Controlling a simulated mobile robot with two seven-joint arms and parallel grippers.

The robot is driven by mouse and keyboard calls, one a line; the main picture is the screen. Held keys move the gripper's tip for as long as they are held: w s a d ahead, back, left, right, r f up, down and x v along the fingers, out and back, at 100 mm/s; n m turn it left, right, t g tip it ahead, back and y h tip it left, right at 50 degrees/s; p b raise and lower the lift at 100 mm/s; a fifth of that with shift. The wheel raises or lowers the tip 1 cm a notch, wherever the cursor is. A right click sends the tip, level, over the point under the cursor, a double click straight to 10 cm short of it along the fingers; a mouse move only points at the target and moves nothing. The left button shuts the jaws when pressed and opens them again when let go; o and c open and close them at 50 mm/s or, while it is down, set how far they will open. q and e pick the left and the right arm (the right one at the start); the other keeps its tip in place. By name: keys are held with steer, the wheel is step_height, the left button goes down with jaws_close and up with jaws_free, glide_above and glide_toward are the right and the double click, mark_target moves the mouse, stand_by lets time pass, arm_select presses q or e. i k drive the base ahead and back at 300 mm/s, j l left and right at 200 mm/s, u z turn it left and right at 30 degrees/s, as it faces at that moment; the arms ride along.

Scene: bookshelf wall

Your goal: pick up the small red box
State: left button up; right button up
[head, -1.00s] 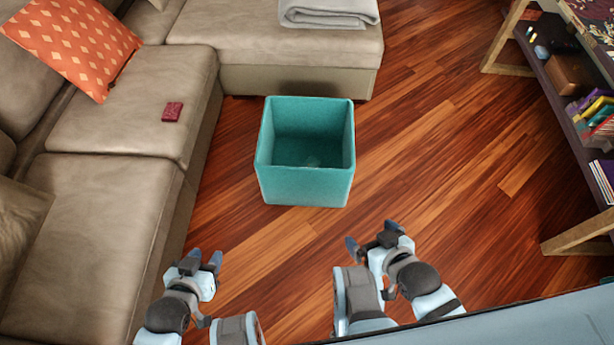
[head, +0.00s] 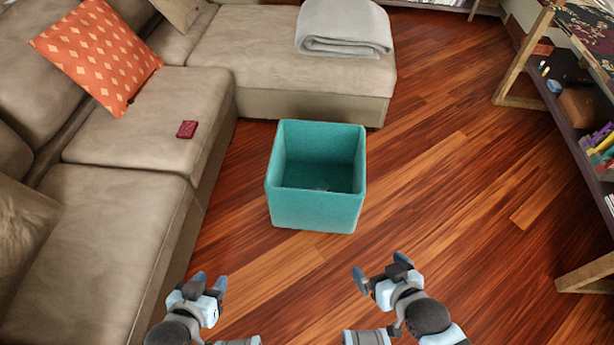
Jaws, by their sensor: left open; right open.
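The small red box (head: 187,129) lies flat on the beige sofa seat, left of the teal bin. My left gripper (head: 210,284) is open and empty at the bottom of the head view, over the floor beside the sofa front. It is well below the box in the picture and apart from it. My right gripper (head: 381,272) is open and empty further right, over the wooden floor and far from the box.
An open teal bin (head: 314,212) stands on the floor ahead, close to the sofa (head: 130,210). An orange pillow (head: 97,55) and a folded grey blanket (head: 344,27) lie on the sofa. A shelf table (head: 575,122) stands at right. The floor between bin and shelf is clear.

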mark_target(186, 130)
steer(key=u, duration=0.5)
steer(key=i+u, duration=0.25)
steer(key=u, duration=0.15)
steer(key=i+l+u, duration=0.1)
steer(key=i+u, duration=0.15)
steer(key=u, duration=0.2)
steer(key=i+l+u, duration=0.2)
steer(key=u, duration=0.2)
steer(key=i+l+u, duration=0.1)
steer(key=i+l, duration=0.5)
steer(key=l, duration=0.1)
